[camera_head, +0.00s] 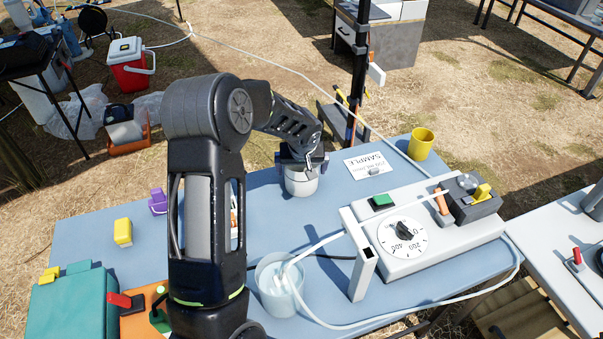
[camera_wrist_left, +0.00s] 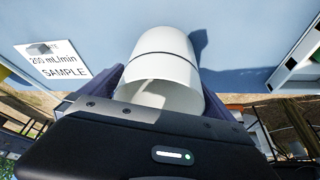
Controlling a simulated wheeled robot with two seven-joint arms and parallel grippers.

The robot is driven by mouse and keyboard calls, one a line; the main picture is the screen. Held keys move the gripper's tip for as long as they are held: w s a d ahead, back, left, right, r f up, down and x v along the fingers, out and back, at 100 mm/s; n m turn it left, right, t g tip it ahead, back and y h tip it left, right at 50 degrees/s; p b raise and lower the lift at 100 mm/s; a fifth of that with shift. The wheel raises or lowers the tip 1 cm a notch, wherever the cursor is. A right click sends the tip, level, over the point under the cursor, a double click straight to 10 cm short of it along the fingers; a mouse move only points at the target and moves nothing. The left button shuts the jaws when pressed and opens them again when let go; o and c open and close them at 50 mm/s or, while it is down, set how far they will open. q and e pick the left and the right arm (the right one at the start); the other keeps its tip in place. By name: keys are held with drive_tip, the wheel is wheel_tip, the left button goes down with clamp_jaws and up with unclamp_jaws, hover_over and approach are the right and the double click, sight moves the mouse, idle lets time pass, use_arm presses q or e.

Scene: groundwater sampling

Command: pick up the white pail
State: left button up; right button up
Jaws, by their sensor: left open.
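The white pail (camera_head: 302,185) stands on the blue table near its far edge. My left gripper (camera_head: 301,164) is over the pail, with its fingers open. In the left wrist view the pail (camera_wrist_left: 166,65) lies between the two dark fingers, its open mouth towards the palm and a dark line around its body. Whether the fingers touch its wall, I cannot tell. In the head view the gripper hides the pail's upper part. My right gripper is not in view.
A translucent bucket with tubing (camera_head: 278,291) stands near the front edge. A grey device with a dial (camera_head: 420,235) fills the table's right. A yellow mug (camera_head: 421,144) and a SAMPLE card (camera_head: 368,164) are right of the pail. A yellow block (camera_head: 123,232) is at left.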

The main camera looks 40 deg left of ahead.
use_arm(q)
drive_tip(key=shift+x, duration=0.95)
drive_tip(key=shift+r, duration=0.1)
drive_tip(key=c, duration=1.3)
drive_tip(key=shift+r, duration=0.1)
wheel_tip(320, 180, up, 10)
drive_tip(key=b, duration=0.1)
idle(0.3)
